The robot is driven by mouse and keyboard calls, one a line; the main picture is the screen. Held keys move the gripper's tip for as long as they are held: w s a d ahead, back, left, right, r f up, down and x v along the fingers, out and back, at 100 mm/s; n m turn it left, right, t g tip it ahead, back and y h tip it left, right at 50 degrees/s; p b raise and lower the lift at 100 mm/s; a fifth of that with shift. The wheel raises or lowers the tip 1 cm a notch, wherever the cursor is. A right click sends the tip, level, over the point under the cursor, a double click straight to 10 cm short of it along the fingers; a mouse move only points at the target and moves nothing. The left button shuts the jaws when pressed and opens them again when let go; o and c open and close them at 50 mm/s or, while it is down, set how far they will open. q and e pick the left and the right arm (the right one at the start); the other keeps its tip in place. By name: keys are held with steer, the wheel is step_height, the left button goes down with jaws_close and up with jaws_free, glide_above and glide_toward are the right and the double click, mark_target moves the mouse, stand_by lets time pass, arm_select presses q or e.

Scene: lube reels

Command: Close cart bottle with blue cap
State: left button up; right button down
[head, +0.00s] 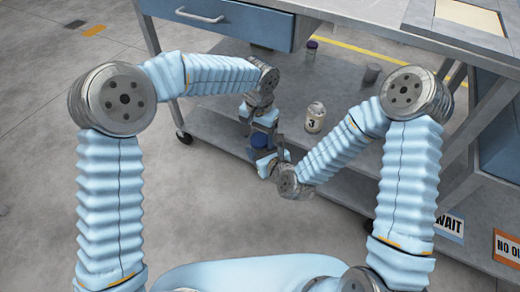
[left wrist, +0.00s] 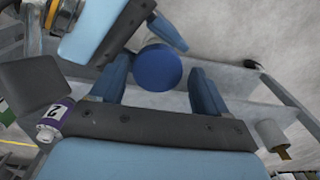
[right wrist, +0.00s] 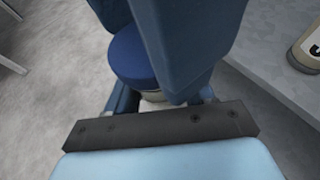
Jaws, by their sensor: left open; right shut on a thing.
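The blue cap (head: 259,140) sits on top of a bottle whose pale body (right wrist: 152,96) shows just below it in the right wrist view. My right gripper (head: 271,166) is shut on this bottle and holds it in front of the cart's lower shelf. My left gripper (head: 261,122) is open above the cap. In the left wrist view the cap (left wrist: 157,67) lies between its spread fingers, with no clear contact. A blue finger partly covers the cap (right wrist: 132,55) in the right wrist view. How tightly the cap is seated cannot be told.
A white bottle marked 3 (head: 315,117) stands on the lower shelf (head: 215,125). A blue drawer (head: 225,22) and tabletop (head: 365,15) overhang behind. Open floor lies at left.

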arm_select(q)
steer(key=shift+s+d, duration=0.15)
steer(key=shift+d, duration=0.1)
steer(key=shift+r, duration=2.3)
steer(key=shift+a, duration=0.1)
steer(key=n, duration=0.1)
steer(key=r+n, duration=0.1)
steer(key=n, duration=0.1)
step_height(320, 180, up, 2)
steer(key=n, duration=0.6)
steer(key=shift+r, duration=0.2)
steer(key=shift+a+f, duration=0.1)
steer(key=shift+f, duration=3.95)
